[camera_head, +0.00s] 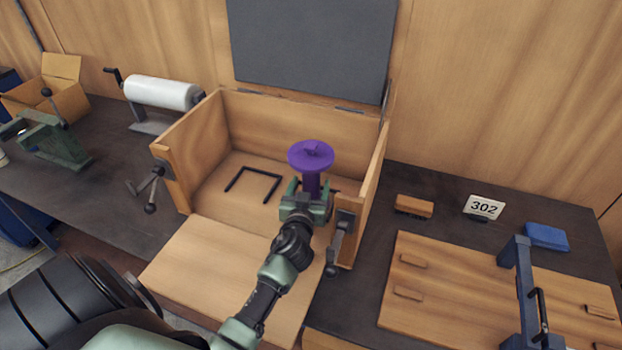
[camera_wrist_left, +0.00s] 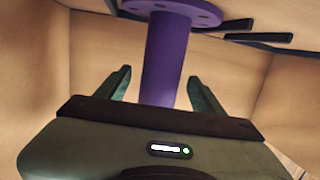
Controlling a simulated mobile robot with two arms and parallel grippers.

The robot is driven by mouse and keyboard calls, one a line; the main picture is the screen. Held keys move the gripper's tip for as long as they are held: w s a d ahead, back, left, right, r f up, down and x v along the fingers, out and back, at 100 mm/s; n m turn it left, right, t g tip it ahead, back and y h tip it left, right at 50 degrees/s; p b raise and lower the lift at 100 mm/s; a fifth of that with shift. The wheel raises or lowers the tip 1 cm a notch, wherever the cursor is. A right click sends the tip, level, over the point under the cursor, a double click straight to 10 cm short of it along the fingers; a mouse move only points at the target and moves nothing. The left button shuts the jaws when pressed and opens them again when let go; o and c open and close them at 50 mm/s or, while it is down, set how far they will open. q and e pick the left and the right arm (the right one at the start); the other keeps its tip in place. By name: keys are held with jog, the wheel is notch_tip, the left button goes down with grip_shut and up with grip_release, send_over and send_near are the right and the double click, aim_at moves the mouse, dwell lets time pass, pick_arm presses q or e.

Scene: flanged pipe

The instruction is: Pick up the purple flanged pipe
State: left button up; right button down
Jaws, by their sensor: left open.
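The purple flanged pipe (camera_head: 311,157) stands upright inside the open wooden box (camera_head: 180,180), toward its right side. Its round flange with holes is on top in the head view. My left gripper (camera_head: 308,192) reaches into the box from the front and is open at the pipe. In the left wrist view the pipe's shaft (camera_wrist_left: 165,65) stands between the two green fingers (camera_wrist_left: 160,88), with a gap on each side. The pipe's lower part is hidden behind the gripper. My right gripper is not in view.
A black U-shaped bracket (camera_head: 252,180) lies on the box floor left of the pipe. The box's side walls and clamp handles (camera_head: 338,245) flank my arm. The front panel (camera_head: 215,265) is folded down. A wooden board (camera_head: 450,290) lies on the bench at right.

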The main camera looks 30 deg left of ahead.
pick_arm(q)
jog(key=shift+s, duration=0.15)
jog(key=shift+c, duration=0.6)
grip_shut()
jog(key=shift+r, duration=0.2)
